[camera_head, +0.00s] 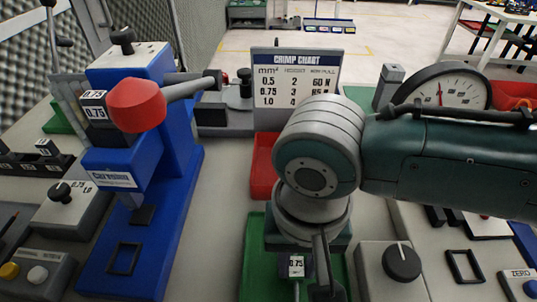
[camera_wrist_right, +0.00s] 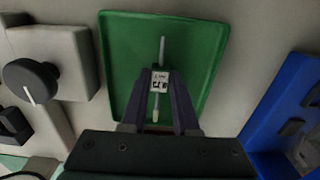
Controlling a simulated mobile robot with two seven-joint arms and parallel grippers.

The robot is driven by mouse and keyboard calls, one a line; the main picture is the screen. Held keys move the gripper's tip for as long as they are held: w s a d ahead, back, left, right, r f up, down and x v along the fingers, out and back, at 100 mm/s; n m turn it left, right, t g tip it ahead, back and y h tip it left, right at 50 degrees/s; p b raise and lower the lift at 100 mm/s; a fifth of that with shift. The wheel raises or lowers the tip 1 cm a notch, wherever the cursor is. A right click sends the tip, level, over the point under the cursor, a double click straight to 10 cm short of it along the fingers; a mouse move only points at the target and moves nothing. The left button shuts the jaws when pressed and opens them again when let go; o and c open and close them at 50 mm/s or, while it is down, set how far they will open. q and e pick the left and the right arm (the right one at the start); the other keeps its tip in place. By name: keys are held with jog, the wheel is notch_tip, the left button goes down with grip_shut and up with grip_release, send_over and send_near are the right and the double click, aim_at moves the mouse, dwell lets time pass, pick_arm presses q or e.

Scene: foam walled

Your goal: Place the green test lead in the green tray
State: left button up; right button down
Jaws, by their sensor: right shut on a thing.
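The green tray (camera_head: 255,270) lies on the bench below my right arm. It also shows in the right wrist view (camera_wrist_right: 120,60). The test lead (camera_wrist_right: 162,50) is a thin pale rod with a white printed tag; its green colour does not show clearly. In the head view its tag (camera_head: 296,265) reads 0.75. My right gripper (camera_wrist_right: 161,82) is shut on the lead at the tag, pointing down over the tray. The gripper (camera_head: 308,268) is partly hidden by my wrist in the head view. I cannot tell whether the lead touches the tray floor. My left gripper is not in view.
A red tray (camera_head: 263,180) lies behind the green one. A blue crimp press (camera_head: 160,180) with a red-knobbed lever stands left. A grey knob box (camera_head: 395,275) is close on the right. A crimp chart (camera_head: 295,75) and round gauge (camera_head: 445,90) stand behind.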

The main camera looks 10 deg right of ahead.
aim_at(296, 270)
jog(key=shift+f, duration=0.15)
jog(key=c, duration=0.7)
grip_release()
jog(key=shift+o, duration=0.2)
notch_tip(296, 270, up, 12)
jog(key=p, duration=0.3)
jog(key=s+a+n+t+y, duration=0.1)
jog(key=s+a+n+y, duration=0.2)
jog(key=s+a, duration=0.15)
jog(key=s+d+n+t+h, duration=0.1)
jog(key=s+d, duration=0.2)
jog(key=d, duration=0.4)
jog(key=s+d+n+t+h, duration=0.1)
jog(key=s+d+t+h, duration=0.15)
jog(key=d, duration=0.45)
notch_tip(296, 270, up, 40)
jog(key=p, duration=3.9)
jog(key=shift+s+f+g+y, duration=0.2)
jog(key=shift+s+g+y, duration=0.15)
jog(key=shift+g, duration=0.1)
